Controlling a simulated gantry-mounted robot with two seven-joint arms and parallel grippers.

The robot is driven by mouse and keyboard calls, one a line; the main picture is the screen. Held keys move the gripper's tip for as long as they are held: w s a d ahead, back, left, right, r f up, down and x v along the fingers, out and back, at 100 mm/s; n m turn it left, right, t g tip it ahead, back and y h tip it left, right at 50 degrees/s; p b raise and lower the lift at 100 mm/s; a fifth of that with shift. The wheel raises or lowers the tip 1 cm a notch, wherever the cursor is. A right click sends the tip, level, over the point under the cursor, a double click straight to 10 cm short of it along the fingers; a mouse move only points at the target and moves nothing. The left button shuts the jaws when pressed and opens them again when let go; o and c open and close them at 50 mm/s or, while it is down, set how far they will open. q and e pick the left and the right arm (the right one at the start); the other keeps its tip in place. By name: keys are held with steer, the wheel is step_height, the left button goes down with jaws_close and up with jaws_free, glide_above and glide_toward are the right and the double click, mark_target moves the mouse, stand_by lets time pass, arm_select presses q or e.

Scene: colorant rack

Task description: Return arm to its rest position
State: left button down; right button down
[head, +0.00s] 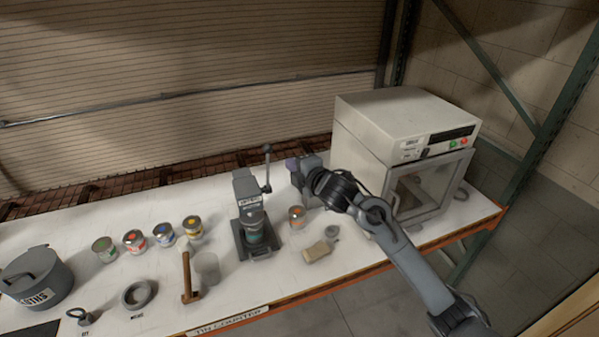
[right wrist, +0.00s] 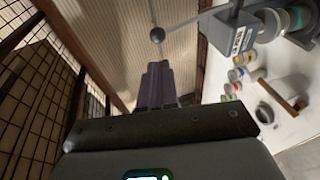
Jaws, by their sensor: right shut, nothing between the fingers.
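My right arm reaches in from the lower right in the head view. My right gripper (head: 293,164) is above the back of the white counter (head: 330,262), between the grey lever press and the white oven. In the right wrist view its purple-grey fingers (right wrist: 156,82) are together with nothing between them. The press lever's round knob (head: 267,148) is close to the left of the fingertips; I cannot tell the exact gap. My left gripper is in neither view.
The press (head: 247,205) holds a can. The oven (head: 405,125) stands right of my forearm. Several cans, a hammer (head: 187,277) and a lidded pot (head: 37,276) are left.

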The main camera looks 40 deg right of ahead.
steer(key=s+a+f+g+y+p, duration=0.1)
steer(key=s+a+f+g, duration=0.1)
steer(key=s+a+f, duration=0.5)
steer(key=s+a+f+m+g+y+p, duration=0.1)
steer(key=s+a+f+g+p, duration=0.1)
steer(key=s+f, duration=0.45)
steer(key=s+a+f+g+p, duration=0.15)
steer(key=s+a+f, duration=0.3)
steer(key=f, duration=0.45)
steer(key=s+a+m+g, duration=0.3)
steer(key=s+m, duration=0.3)
steer(key=s, duration=0.3)
steer(key=s+a+m+g+p, duration=0.1)
steer(key=s+a+m+g, duration=0.2)
steer(key=s+m, duration=0.3)
steer(key=s+a, duration=0.1)
steer(key=s, duration=0.3)
steer(key=shift+m+y, duration=0.3)
steer(key=shift+s+a, duration=0.1)
